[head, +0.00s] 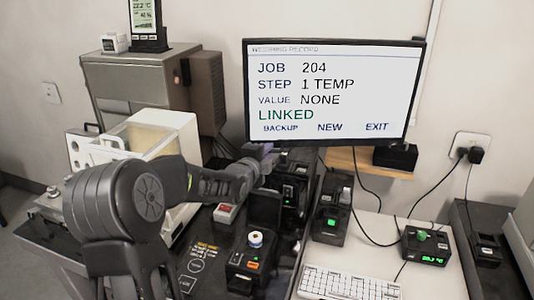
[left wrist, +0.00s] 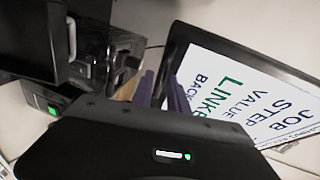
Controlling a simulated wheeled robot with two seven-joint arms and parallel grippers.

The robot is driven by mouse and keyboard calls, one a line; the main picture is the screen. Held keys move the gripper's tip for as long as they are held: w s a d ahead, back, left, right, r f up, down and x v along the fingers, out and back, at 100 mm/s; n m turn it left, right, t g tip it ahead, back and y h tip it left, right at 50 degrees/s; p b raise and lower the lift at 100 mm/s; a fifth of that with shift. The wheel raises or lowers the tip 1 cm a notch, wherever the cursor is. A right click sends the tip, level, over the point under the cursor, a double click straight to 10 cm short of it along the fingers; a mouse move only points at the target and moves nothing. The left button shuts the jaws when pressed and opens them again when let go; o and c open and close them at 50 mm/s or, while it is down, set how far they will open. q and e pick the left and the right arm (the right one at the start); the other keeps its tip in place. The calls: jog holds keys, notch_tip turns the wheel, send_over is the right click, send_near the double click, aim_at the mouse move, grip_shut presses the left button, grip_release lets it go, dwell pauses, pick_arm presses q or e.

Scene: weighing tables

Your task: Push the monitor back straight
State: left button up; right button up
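The monitor (head: 335,92) is a black-framed screen showing JOB 204, STEP 1 TEMP, VALUE NONE and a green LINKED. It stands above the back of the bench, and its right edge slants inward toward the bottom. My left gripper (head: 267,150) is at its lower left corner. In the left wrist view, the gripper's two purple fingers (left wrist: 162,90) are a little apart, with the dark frame of the monitor (left wrist: 240,100) right beside or between them. I cannot tell if they touch or grip it. My right gripper is in neither view.
Small black devices (head: 290,185) crowd the bench below the gripper. A white keyboard (head: 348,284) and a device with a green display (head: 425,246) are to the right, with loose cables. A grey cabinet (head: 135,85) and a cream-and-white instrument (head: 150,135) stand at left.

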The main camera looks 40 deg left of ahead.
pick_arm(q)
grip_shut()
dwell(1.1)
